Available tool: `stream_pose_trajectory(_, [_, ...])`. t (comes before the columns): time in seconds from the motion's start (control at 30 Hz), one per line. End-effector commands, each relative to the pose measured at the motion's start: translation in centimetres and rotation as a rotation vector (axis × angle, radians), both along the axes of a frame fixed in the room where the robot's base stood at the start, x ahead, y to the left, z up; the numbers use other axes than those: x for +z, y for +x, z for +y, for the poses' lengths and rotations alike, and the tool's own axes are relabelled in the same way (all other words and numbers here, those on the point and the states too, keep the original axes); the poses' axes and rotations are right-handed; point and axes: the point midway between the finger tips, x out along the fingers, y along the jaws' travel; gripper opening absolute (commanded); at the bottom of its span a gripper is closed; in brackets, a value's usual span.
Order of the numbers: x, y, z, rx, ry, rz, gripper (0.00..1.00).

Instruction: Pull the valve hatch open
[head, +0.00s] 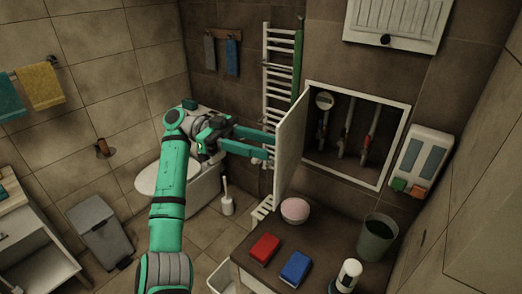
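The valve hatch is a pale door panel (291,145) on the left side of a white-framed wall recess (398,135). It stands swung wide out from the wall. Inside the recess are several pipes with valves, one with a red handle (341,146), and a round gauge (324,100). My gripper (268,146) is left of the panel, with its two green fingers pointing right and spread apart. Nothing shows between them. The fingertips end at the panel's left edge; whether they touch it is hidden.
A dark-topped table (325,240) below the hatch holds a pink-topped bowl (295,210), a red block (264,249), a blue block (295,267) and a bin-like cup (377,238). A towel radiator (279,70) stands behind my gripper. A toilet (165,178) is left.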

Motion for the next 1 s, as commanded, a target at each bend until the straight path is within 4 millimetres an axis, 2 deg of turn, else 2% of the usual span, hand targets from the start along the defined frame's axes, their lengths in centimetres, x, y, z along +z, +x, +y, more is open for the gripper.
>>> stream_pose_trajectory(0.1, [2.0, -1.7, -0.1, -0.001, -0.001, -0.006, 0.40])
stream_pose_trajectory(0.6, [5.1, -9.0, -0.3, 0.005, 0.000, -0.003, 0.40])
stream_pose_trajectory(0.8, [5.7, -10.3, -0.6, 0.002, 0.001, 0.000, 0.40])
stream_pose_trajectory(1.0, [5.8, -10.5, -0.8, -0.002, 0.001, 0.000, 0.40])
